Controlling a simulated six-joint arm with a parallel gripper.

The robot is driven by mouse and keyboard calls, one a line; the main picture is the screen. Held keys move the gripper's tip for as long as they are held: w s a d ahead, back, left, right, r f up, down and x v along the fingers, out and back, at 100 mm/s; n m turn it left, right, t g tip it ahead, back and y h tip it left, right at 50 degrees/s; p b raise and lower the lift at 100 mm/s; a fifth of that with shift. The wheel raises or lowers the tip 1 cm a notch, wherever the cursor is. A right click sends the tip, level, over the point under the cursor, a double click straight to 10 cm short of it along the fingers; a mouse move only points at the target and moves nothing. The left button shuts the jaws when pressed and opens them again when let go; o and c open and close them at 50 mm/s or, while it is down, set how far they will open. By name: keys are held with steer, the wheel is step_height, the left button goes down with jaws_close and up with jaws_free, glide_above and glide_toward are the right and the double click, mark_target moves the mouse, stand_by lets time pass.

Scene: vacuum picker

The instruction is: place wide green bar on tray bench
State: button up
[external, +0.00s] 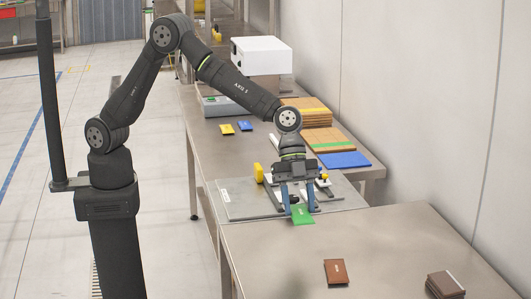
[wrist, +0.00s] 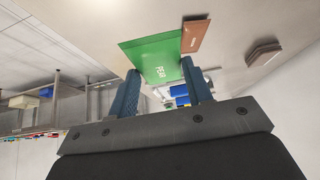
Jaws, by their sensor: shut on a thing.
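My gripper (external: 299,207) points down and is shut on the wide green bar (external: 302,216), a flat green piece with pale lettering. In the wrist view the green bar (wrist: 148,50) lies between the two blue fingers of my gripper (wrist: 160,72) and reaches out past them. In the external view the bar is near the seam where the near steel bench (external: 390,240) meets the bench behind it. I cannot tell the bar's exact height above the surface. No label shows which bench is the tray bench.
A grey plate (external: 240,205) with a yellow piece (external: 259,172) lies beside my gripper. A brown block (external: 336,272) and a dark brown stack (external: 445,285) lie on the near bench. Behind are a blue sheet (external: 345,160), cardboard stacks (external: 310,112) and a white box (external: 262,54).

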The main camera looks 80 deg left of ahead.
steer(key=shift+s+d+r, duration=0.1)
steer(key=shift+s, duration=0.05)
steer(key=w+a+n+t+y, duration=0.15)
steer(key=w+a+n, duration=0.3)
steer(key=a, duration=0.75)
steer(key=w+a+n+t, duration=0.25)
steer(key=w+a, duration=0.25)
steer(key=a, duration=0.7)
steer(key=n+t+y, duration=0.2)
steer(key=n+y, duration=0.4)
steer(key=n, duration=0.6)
glide_above(241, 158)
steer(key=w+d, duration=0.5)
steer(key=d, duration=0.4)
step_height(241, 158, down, 6)
steer(key=shift+s+r, duration=0.15)
steer(key=shift+r, duration=0.05)
steer(key=s+a+f+n, duration=0.1)
steer(key=s+a, duration=0.1)
steer(key=s+a+f+n+y, duration=0.1)
steer(key=s+a, duration=0.1)
steer(key=a, duration=0.1)
steer(key=s+a+f+n+y, duration=0.1)
steer(key=s+a+f+n, duration=0.1)
steer(key=a, duration=0.1)
steer(key=shift+s+a, duration=0.15)
steer(key=shift+s, duration=0.1)
steer(key=shift+s+a+f, duration=0.1)
steer(key=shift+f, duration=1.45)
steer(key=shift+f, duration=0.15)
